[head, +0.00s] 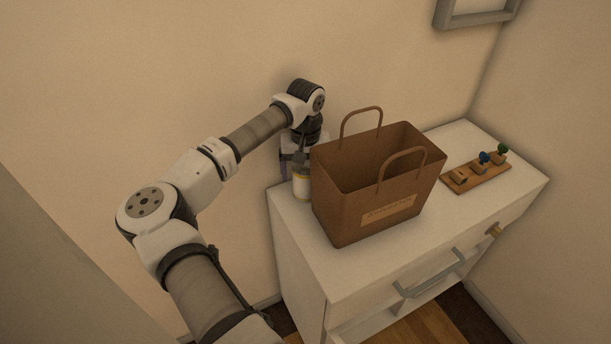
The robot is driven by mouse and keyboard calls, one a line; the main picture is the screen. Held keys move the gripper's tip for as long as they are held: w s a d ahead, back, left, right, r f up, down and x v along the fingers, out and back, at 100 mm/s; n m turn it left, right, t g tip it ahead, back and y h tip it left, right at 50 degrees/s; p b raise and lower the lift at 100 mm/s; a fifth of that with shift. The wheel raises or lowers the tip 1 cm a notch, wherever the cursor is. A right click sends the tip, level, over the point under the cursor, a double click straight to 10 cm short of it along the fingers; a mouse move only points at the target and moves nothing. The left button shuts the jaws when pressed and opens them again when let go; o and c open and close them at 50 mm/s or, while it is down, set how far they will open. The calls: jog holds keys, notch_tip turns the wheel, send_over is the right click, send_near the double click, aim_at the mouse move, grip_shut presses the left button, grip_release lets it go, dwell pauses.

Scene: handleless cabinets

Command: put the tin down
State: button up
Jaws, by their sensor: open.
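The tin (301,186) is a small pale cylinder with a yellowish band. It stands at the left end of the white cabinet top (290,222), just left of the paper bag. My gripper (293,168) is at the tin's upper part, pointing down from above. Its jaws are open around or beside the tin; I cannot tell which, nor whether they touch it. The bag hides part of the tin's right side and part of the gripper.
A brown paper bag (345,212) with two upright handles stands close to the tin. A wooden board (480,178) with coloured knobs lies at the right. Walls stand behind and at right.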

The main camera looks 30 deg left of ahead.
jog(key=shift+f, duration=0.35)
jog(key=shift+c, duration=0.3)
jog(key=c, duration=1.3)
jog(key=shift+c, duration=0.2)
jog(key=shift+r, duration=0.15)
notch_tip(320, 180, up, 28)
jog(key=b, duration=0.2)
jog(key=shift+b, duration=0.35)
